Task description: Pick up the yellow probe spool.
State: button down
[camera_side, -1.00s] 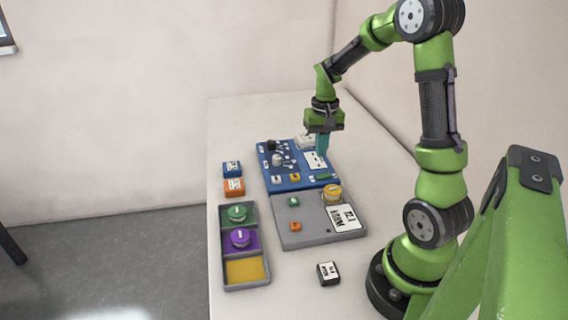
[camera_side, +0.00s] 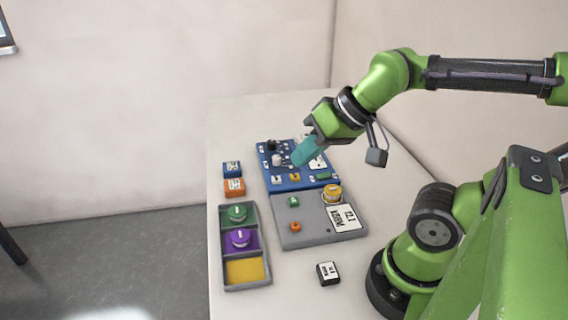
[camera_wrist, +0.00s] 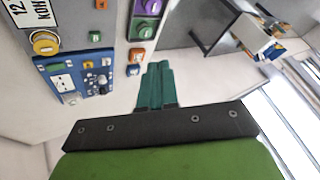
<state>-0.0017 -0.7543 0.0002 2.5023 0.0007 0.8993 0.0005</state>
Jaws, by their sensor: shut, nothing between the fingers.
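The yellow probe spool (camera_side: 332,193) sits on the grey board (camera_side: 290,236), at its back right corner beside the white label. It also shows at the left of the wrist view (camera_wrist: 45,43). My gripper (camera_side: 297,161) has teal fingers, tilted down and to the left over the blue panel (camera_side: 290,185), behind the spool and apart from it. In the wrist view the fingers (camera_wrist: 158,68) are together with nothing between them.
A tray (camera_side: 224,270) at the front left holds a green spool (camera_side: 237,213) and a purple spool (camera_side: 240,237); its yellow compartment is empty. Blue (camera_side: 232,168) and orange (camera_side: 234,186) blocks stand behind it. A black-and-white block (camera_side: 328,273) lies at the front.

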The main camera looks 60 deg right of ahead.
dwell(0.3)
jog(key=shift+c, duration=2.1)
grip_release()
jog(key=n+g+h, duration=0.2)
jog(key=g, duration=0.4)
send_over(333, 189)
jog(key=f, duration=1.5)
jog(key=shift+s+a+f, duration=0.1)
jog(key=shift+a+f, duration=0.1)
notch_tip(333, 189, down, 4)
jog(key=shift+s+d+f, duration=0.1)
jog(key=shift+d, duration=0.05)
jog(key=shift+f, duration=0.55)
